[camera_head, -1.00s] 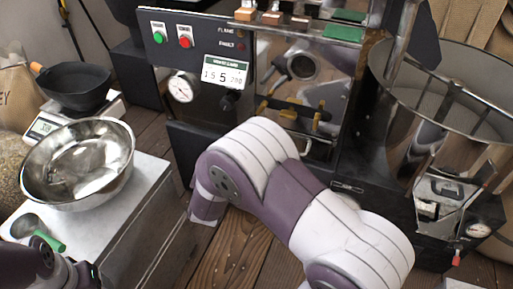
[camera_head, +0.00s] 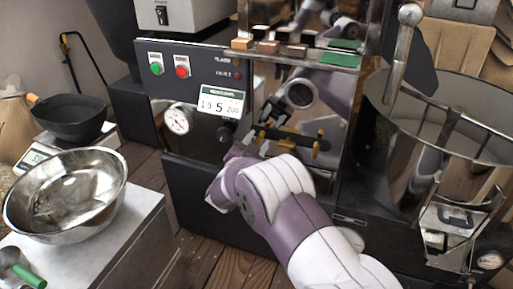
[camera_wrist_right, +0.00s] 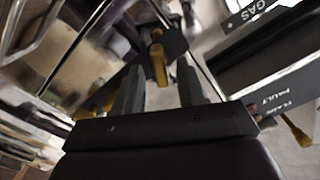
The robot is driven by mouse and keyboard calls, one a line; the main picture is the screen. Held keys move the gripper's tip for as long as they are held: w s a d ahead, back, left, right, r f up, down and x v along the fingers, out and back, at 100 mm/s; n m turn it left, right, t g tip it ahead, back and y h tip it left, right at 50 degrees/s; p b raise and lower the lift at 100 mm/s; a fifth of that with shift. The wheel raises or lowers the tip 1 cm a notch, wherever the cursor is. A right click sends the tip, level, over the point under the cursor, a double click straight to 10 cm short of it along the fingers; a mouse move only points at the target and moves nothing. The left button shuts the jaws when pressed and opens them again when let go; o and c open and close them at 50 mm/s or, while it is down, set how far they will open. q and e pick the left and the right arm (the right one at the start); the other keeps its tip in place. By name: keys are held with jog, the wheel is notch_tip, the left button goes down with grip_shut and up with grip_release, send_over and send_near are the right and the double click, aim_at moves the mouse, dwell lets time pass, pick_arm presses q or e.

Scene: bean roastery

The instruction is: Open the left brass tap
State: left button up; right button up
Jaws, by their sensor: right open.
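Several brass tap parts show on the dark bar at the roaster front. The left one (camera_head: 261,137) is partly hidden by my right arm; a middle one (camera_head: 287,144) and a right one (camera_head: 317,146) also show. In the right wrist view, a brass handle (camera_wrist_right: 158,62) stands in front of my right gripper (camera_wrist_right: 160,75), in line with the gap between its open fingers. I cannot tell whether they touch. Another brass handle (camera_wrist_right: 297,132) is at the right of that view and one (camera_wrist_right: 85,112) at the left. My left gripper is out of view.
The roaster panel carries a gauge (camera_head: 179,120), buttons and a display (camera_head: 220,102). A round cooling bin (camera_head: 450,110) stands at the right.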

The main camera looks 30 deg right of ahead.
jog(key=shift+d, duration=0.1)
grip_shut()
jog(key=shift+r+n+p, duration=0.2)
jog(key=shift+n+p, duration=0.1)
jog(key=shift+p, duration=0.35)
jog(key=n+p, duration=0.3)
jog(key=p, duration=0.2)
jog(key=shift+w+n+p, duration=0.1)
jog(key=shift+n+p, duration=0.2)
jog(key=shift+p, duration=0.05)
jog(key=shift+f+n+p, duration=0.15)
jog(key=shift+n+p, duration=0.75)
grip_release()
